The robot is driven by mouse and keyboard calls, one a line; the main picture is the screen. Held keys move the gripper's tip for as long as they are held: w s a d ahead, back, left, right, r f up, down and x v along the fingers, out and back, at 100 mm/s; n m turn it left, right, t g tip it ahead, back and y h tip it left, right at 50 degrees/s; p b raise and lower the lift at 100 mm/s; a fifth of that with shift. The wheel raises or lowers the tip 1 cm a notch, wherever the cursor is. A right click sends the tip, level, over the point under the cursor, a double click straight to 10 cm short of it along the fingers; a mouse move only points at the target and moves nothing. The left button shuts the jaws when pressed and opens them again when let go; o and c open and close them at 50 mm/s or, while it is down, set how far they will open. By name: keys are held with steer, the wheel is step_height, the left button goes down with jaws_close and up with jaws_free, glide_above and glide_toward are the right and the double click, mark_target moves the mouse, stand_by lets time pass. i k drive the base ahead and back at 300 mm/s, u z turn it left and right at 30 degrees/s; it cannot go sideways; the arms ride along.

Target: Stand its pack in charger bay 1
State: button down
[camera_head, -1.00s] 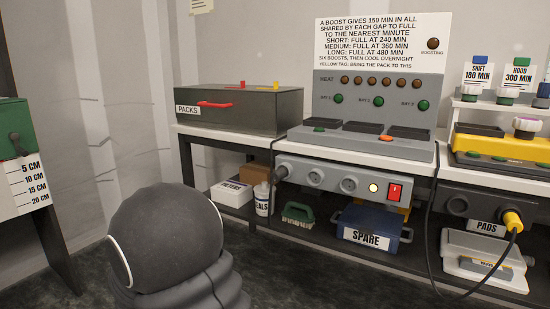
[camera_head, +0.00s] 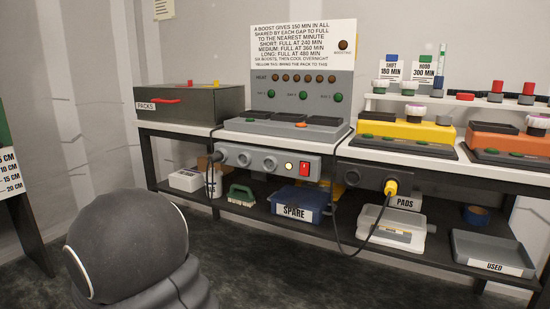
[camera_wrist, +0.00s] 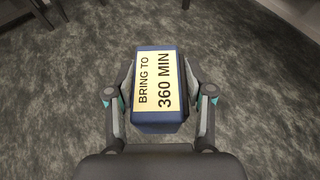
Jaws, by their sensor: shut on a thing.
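My gripper (camera_wrist: 159,90) shows in the wrist view, shut on a dark blue pack (camera_wrist: 150,126). The pack has a yellow tag (camera_wrist: 157,80) reading "BRING TO 360 MIN". It is held over the dark floor, clear of other things. The grey charger (camera_head: 260,126) stands on the bench in the head view, with three dark bays in its top. Bay 1 (camera_head: 252,115) is the leftmost, below the "BAY 1" label and a green button (camera_head: 270,93). My gripper and the pack are not seen in the head view.
A dark "PACKS" box (camera_head: 205,107) with a red handle stands left of the charger. Yellow (camera_head: 405,132) and orange (camera_head: 500,140) units stand to the right. A cable hangs before the lower shelf, which holds a blue SPARE box (camera_head: 299,200). The floor before the bench is open.

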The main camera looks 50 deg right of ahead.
mark_target(256, 118)
steer(key=k, duration=0.6)
steer(key=z, duration=1.7)
steer(key=i, duration=0.5)
steer(key=z, duration=0.05)
